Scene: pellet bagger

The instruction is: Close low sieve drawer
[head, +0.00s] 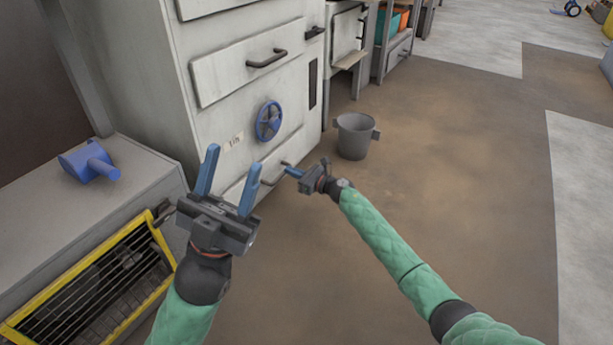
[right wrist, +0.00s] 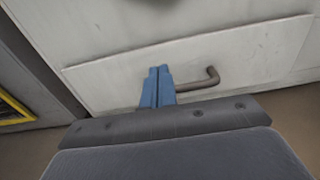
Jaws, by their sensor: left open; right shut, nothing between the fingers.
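The low sieve drawer (head: 238,190) is a pale panel at the bottom of the white machine, partly hidden behind my left gripper in the head view. In the right wrist view its front (right wrist: 240,68) fills the middle, with a dark bar handle (right wrist: 200,82). My right gripper (head: 287,168) is shut and empty, its blue fingers at the handle; in the right wrist view the fingertips (right wrist: 158,72) overlap the handle's left end. I cannot tell whether they touch it. My left gripper (head: 228,170) is open and empty, raised in front of the machine.
An upper drawer (head: 225,75) and a blue handwheel (head: 268,121) are on the machine front. A grey bucket (head: 354,137) stands on the floor to the right. A blue scoop (head: 90,160) lies on a grey cabinet (head: 40,205) with a yellow-framed grille (head: 150,222).

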